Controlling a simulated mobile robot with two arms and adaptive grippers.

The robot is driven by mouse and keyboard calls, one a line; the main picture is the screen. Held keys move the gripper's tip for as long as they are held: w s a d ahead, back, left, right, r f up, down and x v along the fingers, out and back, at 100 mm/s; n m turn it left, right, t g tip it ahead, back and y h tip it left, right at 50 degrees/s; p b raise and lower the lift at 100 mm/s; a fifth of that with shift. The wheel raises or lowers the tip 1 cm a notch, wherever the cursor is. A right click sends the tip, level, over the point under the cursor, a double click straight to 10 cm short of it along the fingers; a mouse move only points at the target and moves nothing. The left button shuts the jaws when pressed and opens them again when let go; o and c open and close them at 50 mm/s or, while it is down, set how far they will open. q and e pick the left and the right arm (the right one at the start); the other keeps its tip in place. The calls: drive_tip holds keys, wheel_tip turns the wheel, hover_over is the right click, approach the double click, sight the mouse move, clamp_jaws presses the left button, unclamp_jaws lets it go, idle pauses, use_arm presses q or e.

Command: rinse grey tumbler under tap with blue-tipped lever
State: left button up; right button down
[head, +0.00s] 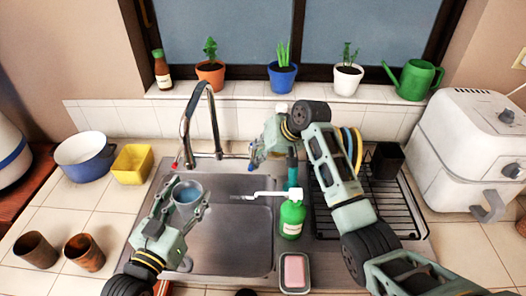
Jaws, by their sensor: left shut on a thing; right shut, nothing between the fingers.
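The grey tumbler (187,193) is upright over the left part of the sink, its bluish inside visible from above. My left gripper (185,203) is shut on it, with a finger on either side. A red-tipped lever (176,164) is on the tap's left. A blue tip (251,168) shows on the right, beside my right gripper (256,158), which is shut and empty. I cannot tell whether they touch. No water stream is clearly visible.
The steel sink (235,245) holds the space below. A green soap bottle (292,218) and pink sponge in a dish (294,272) are right of it. A black drying rack (400,205) lies behind my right arm. Two brown cups (84,252) stand left.

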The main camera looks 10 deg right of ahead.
drive_tip(key=shift+d, duration=0.15)
drive_tip(key=d+f+v, duration=0.1)
drive_tip(key=d+v, duration=0.1)
drive_tip(key=v, duration=1)
drive_tip(key=shift+d+f, duration=0.15)
drive_tip(key=shift+f, duration=0.1)
use_arm(q)
drive_tip(key=shift+s, duration=0.15)
